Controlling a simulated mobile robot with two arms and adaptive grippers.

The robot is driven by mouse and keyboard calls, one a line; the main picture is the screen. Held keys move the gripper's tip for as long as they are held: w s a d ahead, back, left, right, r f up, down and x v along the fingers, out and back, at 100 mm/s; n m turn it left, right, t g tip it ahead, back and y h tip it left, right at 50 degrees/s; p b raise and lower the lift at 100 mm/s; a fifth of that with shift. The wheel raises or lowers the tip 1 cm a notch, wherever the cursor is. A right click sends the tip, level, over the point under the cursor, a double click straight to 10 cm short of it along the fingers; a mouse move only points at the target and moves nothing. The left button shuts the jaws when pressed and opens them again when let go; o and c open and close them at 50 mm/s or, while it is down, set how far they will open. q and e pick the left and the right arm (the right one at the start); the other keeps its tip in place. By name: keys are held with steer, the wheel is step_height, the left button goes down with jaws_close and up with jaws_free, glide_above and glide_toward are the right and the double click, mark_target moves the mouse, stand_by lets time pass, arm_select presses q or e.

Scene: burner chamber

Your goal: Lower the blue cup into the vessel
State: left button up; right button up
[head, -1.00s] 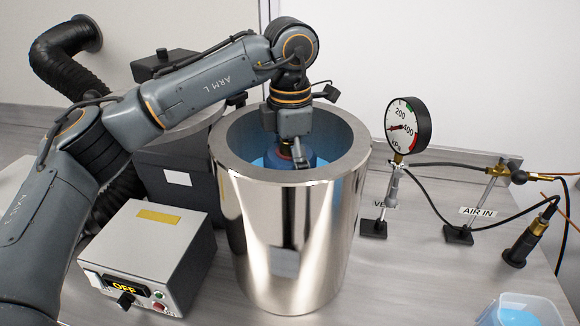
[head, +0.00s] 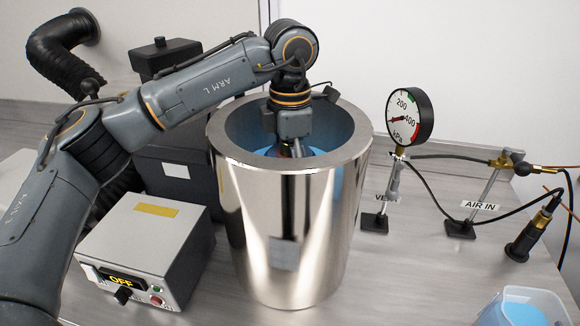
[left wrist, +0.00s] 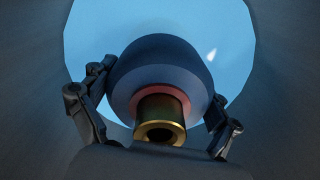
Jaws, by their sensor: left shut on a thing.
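The vessel (head: 322,225) is a tall, thick-walled, shiny metal cylinder, open at the top, with light blue liquid inside. My left gripper (head: 294,150) points down into its mouth, its lower part inside the rim. It is shut on the blue cup. The dark blue cup (left wrist: 160,62) shows in the left wrist view between the two fingers, with a pinkish ring and a brass fitting on its near end, against the light blue liquid. In the head view the front rim and gripper hide most of the cup. I cannot tell whether it touches the liquid. My right gripper is not in view.
A control box (head: 150,245) reading OFF stands left of the vessel, with a dark cabinet (head: 172,140) behind it. A pressure gauge (head: 408,118) and air-line stands (head: 465,220) are at the right. A clear tub (head: 525,308) sits front right.

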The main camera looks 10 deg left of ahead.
arm_select(q)
steer(key=o, duration=1.5)
steer(key=shift+o, duration=0.3)
steer(key=shift+f, duration=0.1)
